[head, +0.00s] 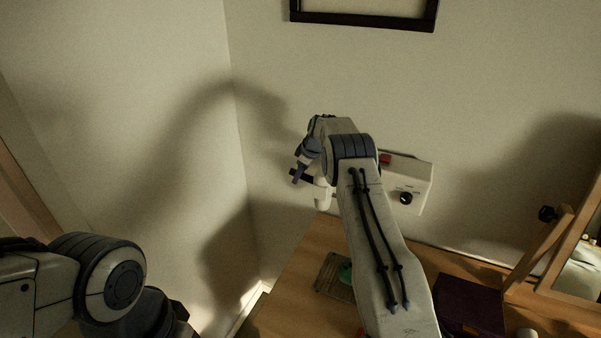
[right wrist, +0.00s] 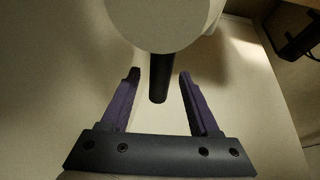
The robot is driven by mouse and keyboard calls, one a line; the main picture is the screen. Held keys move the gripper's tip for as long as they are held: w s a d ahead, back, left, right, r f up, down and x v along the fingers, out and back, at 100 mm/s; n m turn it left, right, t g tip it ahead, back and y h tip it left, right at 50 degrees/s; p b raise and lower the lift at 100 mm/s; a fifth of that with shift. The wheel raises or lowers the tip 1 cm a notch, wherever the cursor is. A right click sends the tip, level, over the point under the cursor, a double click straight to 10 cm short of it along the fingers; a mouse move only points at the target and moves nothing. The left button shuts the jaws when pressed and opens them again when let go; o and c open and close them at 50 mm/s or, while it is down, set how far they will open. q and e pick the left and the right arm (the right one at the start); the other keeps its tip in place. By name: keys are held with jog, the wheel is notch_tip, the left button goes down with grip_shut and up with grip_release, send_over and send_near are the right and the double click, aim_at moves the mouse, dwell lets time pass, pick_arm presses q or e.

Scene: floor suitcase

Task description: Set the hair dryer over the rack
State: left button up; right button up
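In the right wrist view, a white rounded body (right wrist: 165,18), apparently the hair dryer, fills the top centre, with a dark handle-like part (right wrist: 158,85) pointing down from it. My right gripper (right wrist: 158,76) is open around this dark part, with a gap on each side. In the head view my right gripper (head: 300,176) is near the wall, beside a pale cylindrical part (head: 322,194) that may belong to the dryer; my arm hides much of it. A white wall unit (head: 420,182) with a black knob, perhaps the rack, is partly behind my arm. My left gripper is out of view.
A wooden table (head: 318,245) stands below, with a flat tray (head: 326,287), a green item (head: 345,272) and a dark purple box (head: 470,304) on it. A wood-framed mirror (head: 575,250) stands at the right. A dark picture frame (head: 365,22) hangs above.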

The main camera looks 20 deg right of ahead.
grip_shut()
dwell(1.3)
